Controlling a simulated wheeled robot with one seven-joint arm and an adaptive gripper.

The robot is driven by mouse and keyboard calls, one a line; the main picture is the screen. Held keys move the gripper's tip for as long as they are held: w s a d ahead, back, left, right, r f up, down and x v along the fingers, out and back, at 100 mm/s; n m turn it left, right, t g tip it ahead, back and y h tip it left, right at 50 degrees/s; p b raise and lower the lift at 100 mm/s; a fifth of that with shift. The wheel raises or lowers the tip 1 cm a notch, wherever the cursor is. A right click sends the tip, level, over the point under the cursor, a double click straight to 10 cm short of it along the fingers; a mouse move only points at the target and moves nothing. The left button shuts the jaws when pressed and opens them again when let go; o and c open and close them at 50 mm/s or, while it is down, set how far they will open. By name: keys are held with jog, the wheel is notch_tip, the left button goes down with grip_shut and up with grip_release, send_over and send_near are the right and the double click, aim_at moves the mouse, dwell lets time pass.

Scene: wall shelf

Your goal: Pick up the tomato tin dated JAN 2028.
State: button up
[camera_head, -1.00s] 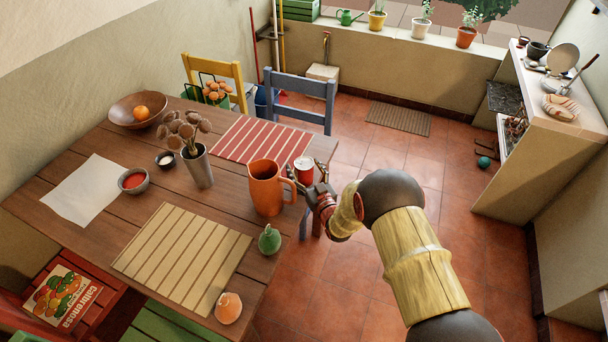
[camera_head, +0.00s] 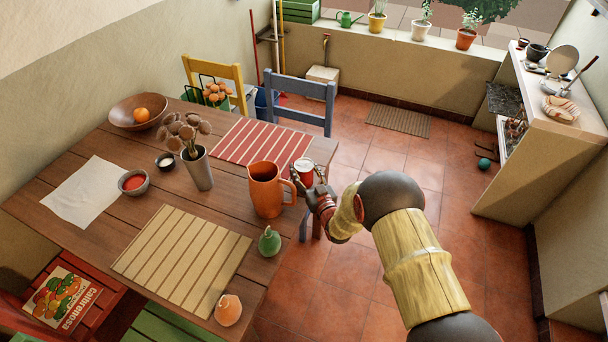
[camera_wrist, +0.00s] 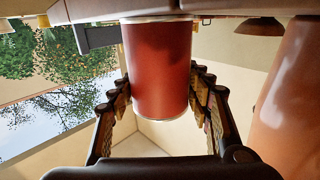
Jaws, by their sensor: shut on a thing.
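A red tin (camera_head: 304,176) with a pale top stands at the right edge of the wooden table, just behind the orange pitcher's handle. My gripper (camera_head: 314,188) is at the tin from the right side. In the wrist view the red tin (camera_wrist: 158,68) fills the space between the two fingers (camera_wrist: 158,95), which touch it on both sides. My gripper is shut on it. The tin's side shows plain red there, and no date is readable. The tin's base appears at or very near the table top; I cannot tell whether it is lifted.
An orange pitcher (camera_head: 264,191) stands close to the left of the tin; it also shows in the wrist view (camera_wrist: 286,100). A red striped mat (camera_head: 258,143) lies behind. A vase of dried flowers (camera_head: 199,169) and a green pear-shaped object (camera_head: 269,241) are nearby. Floor to the right is clear.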

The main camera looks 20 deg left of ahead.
jog(key=shift+r, duration=0.1)
jog(key=c, duration=0.5)
jog(key=shift+o, duration=0.2)
